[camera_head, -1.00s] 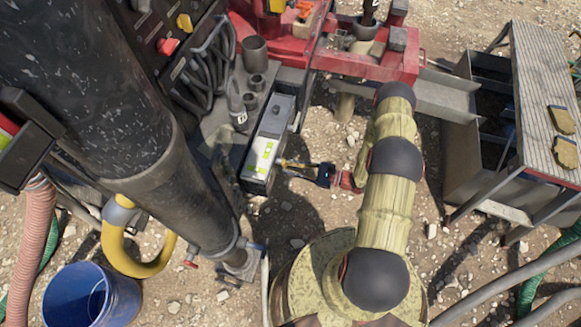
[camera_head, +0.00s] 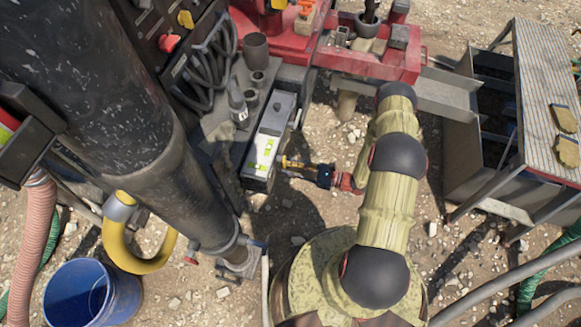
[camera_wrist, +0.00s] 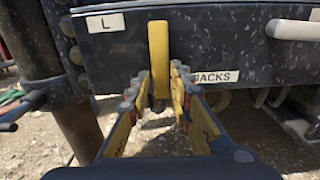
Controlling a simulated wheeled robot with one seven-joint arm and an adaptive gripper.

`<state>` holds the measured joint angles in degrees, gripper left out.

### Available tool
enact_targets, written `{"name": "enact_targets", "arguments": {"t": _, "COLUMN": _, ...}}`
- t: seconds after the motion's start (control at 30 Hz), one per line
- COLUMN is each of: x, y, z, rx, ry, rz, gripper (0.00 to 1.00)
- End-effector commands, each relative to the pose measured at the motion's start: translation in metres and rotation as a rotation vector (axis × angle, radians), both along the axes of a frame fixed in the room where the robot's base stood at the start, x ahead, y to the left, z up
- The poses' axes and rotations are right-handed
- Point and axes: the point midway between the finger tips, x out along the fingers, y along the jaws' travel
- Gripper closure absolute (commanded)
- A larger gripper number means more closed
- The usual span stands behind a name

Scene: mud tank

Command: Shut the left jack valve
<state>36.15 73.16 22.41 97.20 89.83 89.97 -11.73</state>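A yellow lever (camera_wrist: 158,45) hangs upright on the dark panel (camera_wrist: 225,50) in the wrist view, between an "L" label (camera_wrist: 105,22) and a "JACKS" label (camera_wrist: 215,76). My gripper (camera_wrist: 162,80) faces the panel with its yellow fingers apart. One finger stands on each side of the lever's lower part; I cannot tell whether either touches it. In the head view my gripper (camera_head: 288,163) is beside the right side of a grey box (camera_head: 268,140) and hides the lever.
A pale handle (camera_wrist: 292,30) sticks out level at the panel's right. A dark post (camera_wrist: 50,80) stands at the left. In the head view, a thick black column (camera_head: 120,120), a blue bucket (camera_head: 75,295) and a red frame (camera_head: 370,62) surround the box. Gravel lies below my gripper.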

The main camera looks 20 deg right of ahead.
Motion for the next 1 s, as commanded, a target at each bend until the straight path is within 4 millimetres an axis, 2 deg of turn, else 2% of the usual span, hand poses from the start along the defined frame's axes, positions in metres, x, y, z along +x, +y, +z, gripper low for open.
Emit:
{"name": "enact_targets", "arguments": {"t": 0.2, "x": 0.0, "y": 0.0, "z": 0.0, "rx": -0.001, "ry": -0.002, "rz": 0.0, "gripper": 0.65}}
{"name": "enact_targets", "arguments": {"t": 0.57, "x": -0.001, "y": -0.004, "z": 0.0, "rx": -0.002, "ry": -0.002, "rz": -0.002, "gripper": 0.65}}
{"name": "enact_targets", "arguments": {"t": 0.73, "x": -0.013, "y": -0.021, "z": 0.0, "rx": -0.002, "ry": -0.002, "rz": -0.005, "gripper": 0.65}}
{"name": "enact_targets", "arguments": {"t": 1.0, "x": -0.044, "y": -0.063, "z": 0.0, "rx": -0.003, "ry": -0.002, "rz": -0.006, "gripper": 0.65}}
